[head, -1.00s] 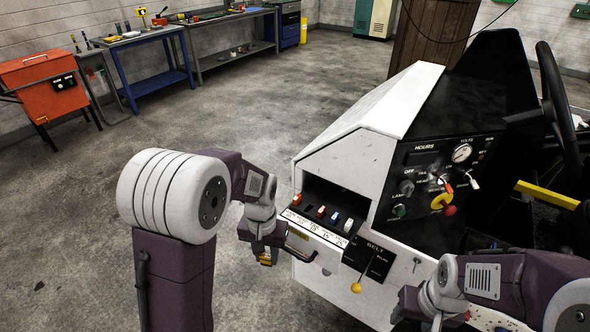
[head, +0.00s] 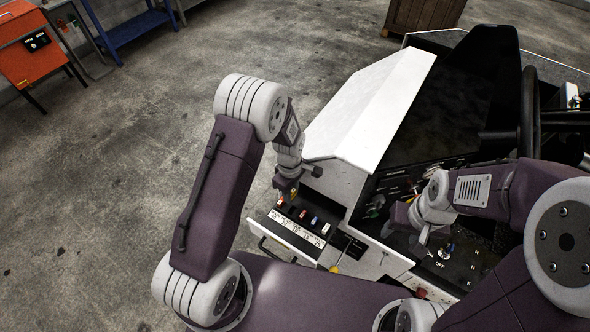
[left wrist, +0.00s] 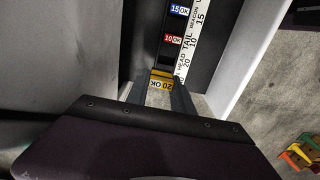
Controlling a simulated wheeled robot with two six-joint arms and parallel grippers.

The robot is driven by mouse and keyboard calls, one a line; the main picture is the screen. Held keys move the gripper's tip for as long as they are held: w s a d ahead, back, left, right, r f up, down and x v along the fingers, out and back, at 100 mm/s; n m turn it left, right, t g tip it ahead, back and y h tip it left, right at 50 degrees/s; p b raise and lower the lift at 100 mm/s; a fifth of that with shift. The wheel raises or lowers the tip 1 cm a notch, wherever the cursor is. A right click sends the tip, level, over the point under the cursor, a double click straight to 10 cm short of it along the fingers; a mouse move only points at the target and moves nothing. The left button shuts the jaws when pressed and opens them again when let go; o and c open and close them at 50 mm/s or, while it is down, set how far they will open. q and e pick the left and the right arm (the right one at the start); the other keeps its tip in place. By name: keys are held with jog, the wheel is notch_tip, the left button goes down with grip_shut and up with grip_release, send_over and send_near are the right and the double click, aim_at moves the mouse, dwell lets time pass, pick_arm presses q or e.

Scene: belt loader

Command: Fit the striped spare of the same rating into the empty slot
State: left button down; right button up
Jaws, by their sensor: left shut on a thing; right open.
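My left gripper (left wrist: 162,90) is shut on a yellow fuse (left wrist: 161,84) marked 20 OK, with a dark band along its edge. In the left wrist view the fuse is at the label strip (left wrist: 187,50), by the HEAD 20 label, in line with the red 10 fuse (left wrist: 173,39) and blue 15 fuse (left wrist: 179,11). The slot under it is hidden; I cannot tell if it touches. In the head view my left gripper (head: 287,186) is over the left part of the fuse row (head: 303,214). My right gripper (head: 421,232) is open, by the control panel.
The open floor (head: 110,190) is clear to the left.

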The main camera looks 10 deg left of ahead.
pick_arm(q)
jog(key=shift+s+f+b, duration=0.2)
jog(key=shift+f+b, duration=0.3)
jog(key=shift+s+f+b, duration=0.2)
jog(key=shift+f+b, duration=0.3)
jog(key=shift+s+f+b, duration=0.25)
jog(key=shift+f+b, duration=0.55)
jog(key=shift+f, duration=0.15)
jog(key=shift+s+f+b, duration=0.2)
jog(key=shift+f+b, duration=0.35)
jog(key=shift+f, duration=0.05)
jog(key=shift+w+f, duration=0.15)
jog(key=shift+w, duration=0.1)
pick_arm(e)
jog(key=f, duration=0.2)
jog(key=s+f, duration=0.1)
jog(key=f, duration=0.1)
jog(key=shift+s, duration=0.2)
pick_arm(q)
jog(key=shift+s, duration=0.15)
pick_arm(e)
jog(key=shift+s+r, duration=0.1)
jog(key=shift+s, duration=0.1)
jog(key=shift+w, duration=0.15)
